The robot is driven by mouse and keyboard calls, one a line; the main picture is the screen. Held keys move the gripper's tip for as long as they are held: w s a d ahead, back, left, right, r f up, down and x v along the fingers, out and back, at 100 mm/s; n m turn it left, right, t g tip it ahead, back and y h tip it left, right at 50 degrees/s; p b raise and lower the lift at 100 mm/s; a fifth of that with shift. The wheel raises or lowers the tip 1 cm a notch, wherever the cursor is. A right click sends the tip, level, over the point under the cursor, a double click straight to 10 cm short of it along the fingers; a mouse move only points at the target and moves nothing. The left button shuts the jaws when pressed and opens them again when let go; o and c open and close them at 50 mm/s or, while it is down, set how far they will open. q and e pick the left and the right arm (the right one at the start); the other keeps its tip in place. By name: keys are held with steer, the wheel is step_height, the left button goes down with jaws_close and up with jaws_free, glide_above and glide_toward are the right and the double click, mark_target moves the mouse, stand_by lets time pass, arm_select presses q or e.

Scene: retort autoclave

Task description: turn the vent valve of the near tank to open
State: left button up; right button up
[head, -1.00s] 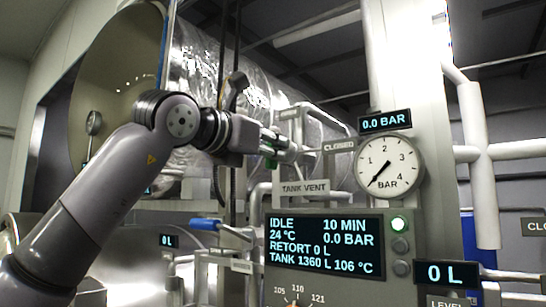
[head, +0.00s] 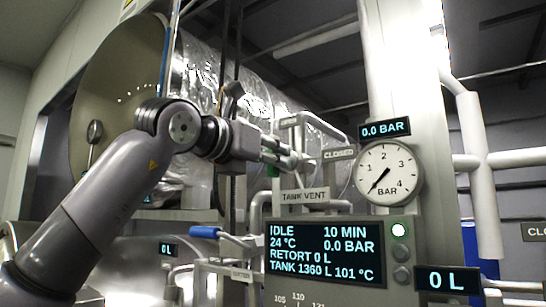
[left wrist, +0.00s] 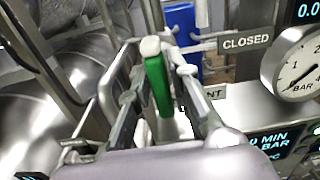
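The vent valve's green lever handle (left wrist: 158,85) stands between the two fingers of my left gripper (left wrist: 158,95) in the left wrist view. The fingers are apart, with a gap on each side of the lever. In the head view my left gripper (head: 285,158) is at the pipework just left of the "CLOSED" label (head: 338,154) and above the "TANK VENT" label (head: 304,196). It hides most of the valve there. My right gripper is not in view.
A pressure gauge (head: 388,174) reading near zero is right of the valve. The control panel (head: 325,251) is below it. A blue-handled lever (head: 205,232) is at lower left. The large open retort door (head: 115,95) and foil-wrapped vessel are behind my arm.

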arm_select(q)
steer(key=shift+o, duration=1.4)
steer(key=shift+r, duration=0.1)
steer(key=v, duration=1.2)
